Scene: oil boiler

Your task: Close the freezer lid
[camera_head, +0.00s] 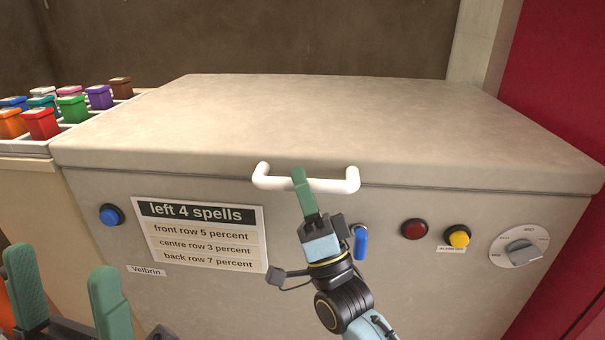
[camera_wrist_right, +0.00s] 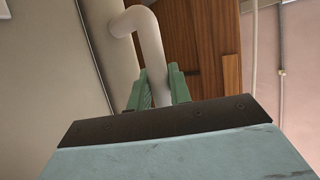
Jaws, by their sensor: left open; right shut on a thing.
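The freezer lid (camera_head: 350,115) lies flat on the freezer body (camera_head: 330,230), with only a thin dark seam along its front edge. A white handle (camera_head: 335,186) sticks out from the lid's front. My right gripper (camera_head: 299,178) is shut on the handle's bar, left of its middle. In the right wrist view the white handle (camera_wrist_right: 152,50) runs down between the green fingers of my right gripper (camera_wrist_right: 160,90). My left gripper (camera_head: 62,290) is open and empty at the lower left, in front of the freezer and apart from it.
The front panel carries a sign (camera_head: 200,233), a blue button (camera_head: 111,215), a blue switch (camera_head: 360,242), a red button (camera_head: 414,229), a yellow button (camera_head: 457,236) and a dial (camera_head: 519,246). Several coloured jars (camera_head: 41,123) stand at the left. A red wall (camera_head: 560,70) is at the right.

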